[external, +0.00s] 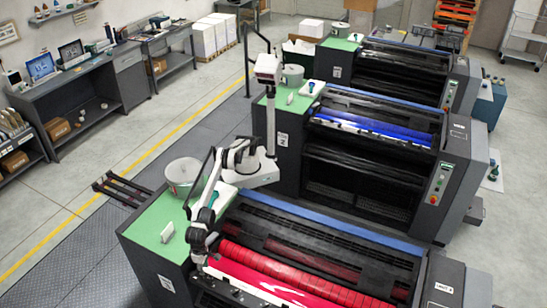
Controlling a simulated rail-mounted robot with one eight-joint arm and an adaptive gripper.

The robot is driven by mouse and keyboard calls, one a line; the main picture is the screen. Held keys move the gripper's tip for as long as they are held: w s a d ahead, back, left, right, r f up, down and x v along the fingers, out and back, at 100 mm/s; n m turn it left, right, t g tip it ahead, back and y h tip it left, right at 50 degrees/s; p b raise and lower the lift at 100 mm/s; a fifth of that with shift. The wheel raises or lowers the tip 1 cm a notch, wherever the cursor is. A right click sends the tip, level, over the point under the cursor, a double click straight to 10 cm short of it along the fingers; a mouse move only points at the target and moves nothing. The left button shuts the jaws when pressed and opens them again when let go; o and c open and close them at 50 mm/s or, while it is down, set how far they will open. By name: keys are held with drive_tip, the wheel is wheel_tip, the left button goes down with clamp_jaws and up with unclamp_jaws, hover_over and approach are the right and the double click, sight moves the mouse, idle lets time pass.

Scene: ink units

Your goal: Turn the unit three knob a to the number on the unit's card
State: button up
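The front unit (330,240) carries red and magenta ink; a label at its right end seems to read as a unit name, too small to be sure. A white plate (166,283) is on its left end; its digit is unclear. A small white card (167,233) stands on its green top (150,218); I cannot read a number on it. Knob a cannot be made out. My gripper (203,258) hangs low over the left end of the red rollers, by the green top's right edge. Its fingers are too small to tell open or shut, or whether they touch anything.
A round pale tub (183,174) stands on the green top, close to my arm. The middle unit (370,150), with blue ink, and a back unit (410,70) lie beyond. A workbench (75,75) lines the left side. The aisle floor (130,165) is mostly clear.

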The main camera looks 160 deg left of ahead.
sight(207, 279)
wheel_tip(207, 279, down, 8)
drive_tip(key=shift+f+p, duration=0.1)
drive_tip(key=shift+p, duration=0.25)
drive_tip(key=shift+c, duration=0.3)
clamp_jaws()
